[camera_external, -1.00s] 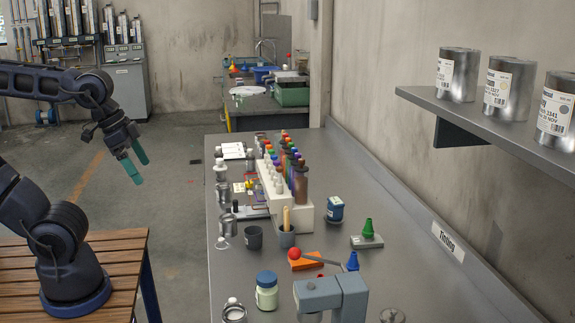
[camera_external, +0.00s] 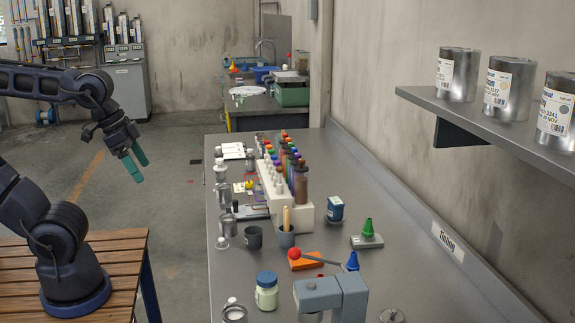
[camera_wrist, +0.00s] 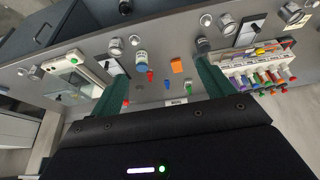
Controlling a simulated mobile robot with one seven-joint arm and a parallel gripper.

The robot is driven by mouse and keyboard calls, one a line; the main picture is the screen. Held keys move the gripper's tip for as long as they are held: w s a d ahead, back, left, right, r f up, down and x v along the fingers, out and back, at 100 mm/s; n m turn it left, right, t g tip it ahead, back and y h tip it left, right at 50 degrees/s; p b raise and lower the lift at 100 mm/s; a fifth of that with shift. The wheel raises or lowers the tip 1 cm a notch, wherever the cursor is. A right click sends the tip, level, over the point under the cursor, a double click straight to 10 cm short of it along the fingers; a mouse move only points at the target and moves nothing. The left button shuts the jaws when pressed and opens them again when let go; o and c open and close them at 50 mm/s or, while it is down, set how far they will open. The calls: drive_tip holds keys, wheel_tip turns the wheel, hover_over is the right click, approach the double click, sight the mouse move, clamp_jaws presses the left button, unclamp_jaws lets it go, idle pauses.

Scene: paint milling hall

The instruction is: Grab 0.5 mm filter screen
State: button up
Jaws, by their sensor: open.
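My gripper (camera_external: 139,169) hangs in the air left of the long grey workbench, its green fingers pointing down and apart. In the wrist view, the open gripper (camera_wrist: 160,72) has nothing between its fingers, and the bench lies beyond them. I cannot pick out a 0.5 mm filter screen for sure; no readable size mark shows. A small round metal piece (camera_external: 392,316) lies at the bench's near end, partly cut off by the picture edge, but I cannot tell what it is.
The workbench (camera_external: 350,185) holds a bottle rack (camera_external: 270,190), cups, a jar (camera_external: 266,291), an orange pad (camera_external: 305,260) and a grey device (camera_external: 330,292). A shelf (camera_external: 480,118) with metal cans hangs at right. A slatted wooden table (camera_external: 110,262) stands at left.

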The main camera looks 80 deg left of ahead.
drive_tip(key=shift+c, duration=1.2)
